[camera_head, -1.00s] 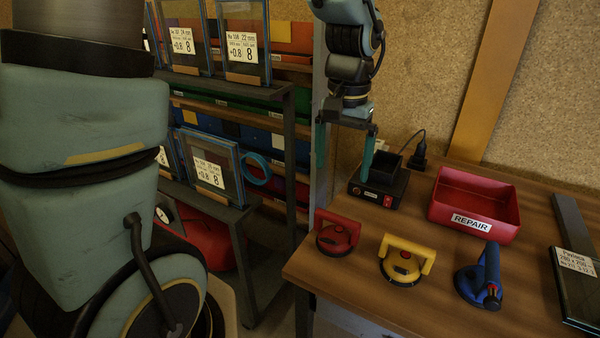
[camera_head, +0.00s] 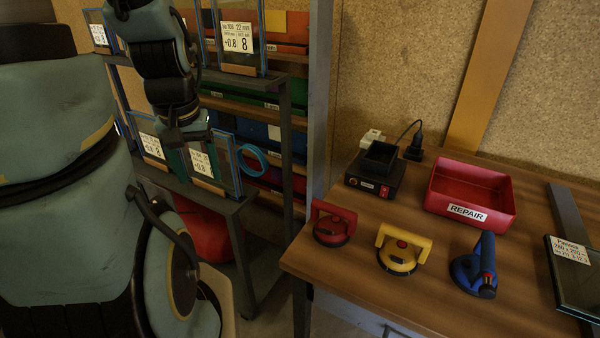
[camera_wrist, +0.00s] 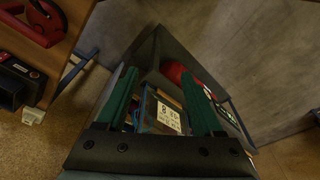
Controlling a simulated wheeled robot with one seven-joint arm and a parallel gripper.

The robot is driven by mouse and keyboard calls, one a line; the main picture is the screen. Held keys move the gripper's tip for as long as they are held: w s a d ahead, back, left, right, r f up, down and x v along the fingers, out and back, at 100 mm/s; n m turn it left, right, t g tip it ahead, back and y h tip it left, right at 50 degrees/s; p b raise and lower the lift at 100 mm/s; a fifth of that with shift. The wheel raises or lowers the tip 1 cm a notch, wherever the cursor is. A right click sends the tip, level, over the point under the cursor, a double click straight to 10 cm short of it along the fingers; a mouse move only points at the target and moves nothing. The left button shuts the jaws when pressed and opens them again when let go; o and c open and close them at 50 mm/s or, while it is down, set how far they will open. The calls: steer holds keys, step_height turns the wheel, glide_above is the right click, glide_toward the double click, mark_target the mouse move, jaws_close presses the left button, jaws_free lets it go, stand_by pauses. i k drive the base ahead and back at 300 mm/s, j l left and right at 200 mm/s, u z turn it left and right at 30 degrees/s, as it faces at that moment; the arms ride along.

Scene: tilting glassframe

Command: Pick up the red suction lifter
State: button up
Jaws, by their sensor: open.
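The red suction lifter (camera_head: 333,224) stands on the wooden bench near its left front corner, with its handle on top. In the wrist view part of the red lifter (camera_wrist: 42,22) shows at the top left corner, cut by the frame edge. My gripper (camera_head: 203,165) hangs well to the left of the lifter, in front of the glass-frame rack. In the wrist view my gripper's green fingers (camera_wrist: 160,78) are spread apart, with a labelled glass frame seen between them. Nothing is held.
A yellow lifter (camera_head: 404,250) and a blue lifter (camera_head: 476,268) stand right of the red one. Behind are a black device (camera_head: 376,176) and a red REPAIR bin (camera_head: 466,186). The rack (camera_head: 240,205) stands left of the bench, with a gap between.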

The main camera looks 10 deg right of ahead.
mark_target(344, 231)
steer(key=k+l+u, duration=0.15)
steer(key=u, duration=0.8)
steer(key=k+l+u, duration=0.1)
steer(key=k+u, duration=0.25)
steer(key=k, duration=0.15)
steer(key=k+u, duration=0.35)
steer(key=k+j, duration=0.1)
steer(key=k, duration=0.45)
